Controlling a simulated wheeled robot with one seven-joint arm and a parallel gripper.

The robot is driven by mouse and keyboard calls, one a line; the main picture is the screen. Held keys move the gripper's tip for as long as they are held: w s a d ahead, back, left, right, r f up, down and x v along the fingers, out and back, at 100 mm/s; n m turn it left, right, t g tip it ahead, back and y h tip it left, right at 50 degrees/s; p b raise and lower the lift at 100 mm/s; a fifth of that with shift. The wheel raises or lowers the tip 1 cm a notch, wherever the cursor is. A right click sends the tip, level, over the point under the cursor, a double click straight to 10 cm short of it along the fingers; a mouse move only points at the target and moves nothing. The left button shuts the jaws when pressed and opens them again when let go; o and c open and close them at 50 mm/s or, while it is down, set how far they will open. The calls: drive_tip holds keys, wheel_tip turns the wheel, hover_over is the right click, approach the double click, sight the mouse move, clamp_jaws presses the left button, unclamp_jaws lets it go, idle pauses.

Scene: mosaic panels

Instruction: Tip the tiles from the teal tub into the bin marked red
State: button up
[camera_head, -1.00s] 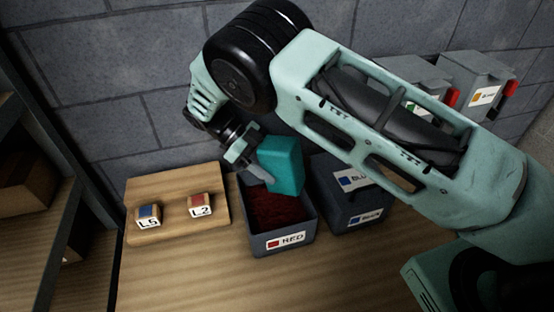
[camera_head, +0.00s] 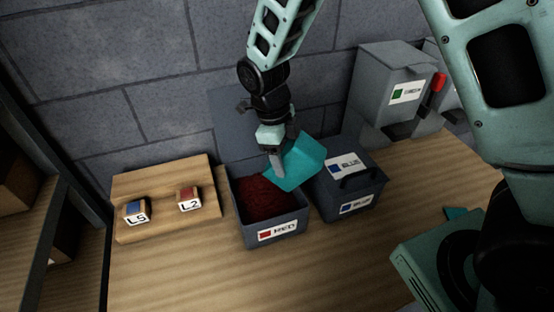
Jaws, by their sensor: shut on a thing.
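My gripper (camera_head: 278,166) is shut on the teal tub (camera_head: 302,163). It holds the tub tilted above the right rear part of the bin marked red (camera_head: 245,227). The tub's opening and contents are not clearly visible. The bin is a grey open box on the table with a red square and the word RED on its front label. Dark red fill (camera_head: 263,196) shows inside it; single tiles cannot be made out.
The grey bin marked blue (camera_head: 334,206) stands closed just right of the red bin. A wooden board (camera_head: 160,222) with blocks marked L5 (camera_head: 136,211) and L2 (camera_head: 189,199) lies left. A grey bin with a green label (camera_head: 372,87) stands at back right.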

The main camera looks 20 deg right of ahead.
drive_tip(key=shift+s+d+f+t+y+b, duration=0.1)
drive_tip(key=shift+s+d+t+y+b, duration=0.5)
drive_tip(key=shift+b, duration=0.8)
drive_tip(key=shift+s+d+f+t+y+b, duration=0.1)
drive_tip(key=shift+s+d+t+y+b, duration=0.4)
drive_tip(key=shift+b, duration=0.85)
drive_tip(key=shift+w+d+t+y+b, duration=0.2)
drive_tip(key=shift+t+y+b, duration=0.2)
drive_tip(key=shift+y+b, duration=0.35)
drive_tip(key=y+b, duration=0.1)
drive_tip(key=b, duration=0.2)
drive_tip(key=shift+s+d+t, duration=0.1)
drive_tip(key=shift+s+t, duration=0.05)
drive_tip(key=shift+t, duration=0.25)
drive_tip(key=shift+r+b, duration=0.1)
drive_tip(key=shift+b, duration=0.4)
drive_tip(key=t+y+b, duration=0.1)
drive_tip(key=b, duration=0.3)
drive_tip(key=t+y+b, duration=0.1)
drive_tip(key=b, duration=0.4)
drive_tip(key=y+b, duration=0.1)
drive_tip(key=b, duration=0.3)
drive_tip(key=shift+s+d+t+y, duration=0.25)
drive_tip(key=shift+s+d+t, duration=0.15)
drive_tip(key=shift+d+r+y+b, duration=0.1)
drive_tip(key=shift+r+y+b, duration=0.2)
drive_tip(key=shift+b, duration=0.65)
